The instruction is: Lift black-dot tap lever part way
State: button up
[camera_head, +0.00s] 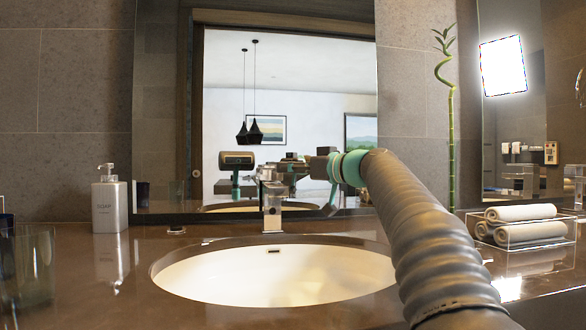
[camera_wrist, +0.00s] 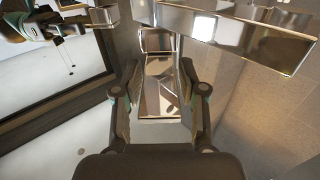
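The chrome tap (camera_head: 273,212) stands behind the basin in the head view, with its top lever (camera_head: 267,174) close to the end of my arm. My gripper (camera_head: 287,168) reaches in from the right at about lever height; its outline merges with the mirror reflections behind. In the wrist view my gripper (camera_wrist: 160,78) is open, its two fingers apart on either side of shiny chrome tap parts (camera_wrist: 158,72). A long chrome bar (camera_wrist: 240,35) crosses the top right of that view. I cannot tell whether the fingers touch the metal. No black dot is discernible.
The oval basin (camera_head: 180,275) lies in front of the tap. A soap dispenser (camera_head: 110,200) and glass tumbler (camera_head: 35,265) stand left. Rolled towels (camera_head: 520,212) in a clear tray and a bamboo stem (camera_head: 451,140) are right. The mirror (camera_head: 300,90) rises close behind the tap.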

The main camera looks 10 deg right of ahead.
grip_shut()
jog(key=shift+r, duration=0.75)
jog(key=o, duration=0.6)
grip_release()
jog(key=shift+f, duration=0.1)
jog(key=shift+s+d, duration=0.1)
jog(key=v, duration=1.1)
jog(key=shift+s+d, duration=0.2)
jog(key=shift+s, duration=0.1)
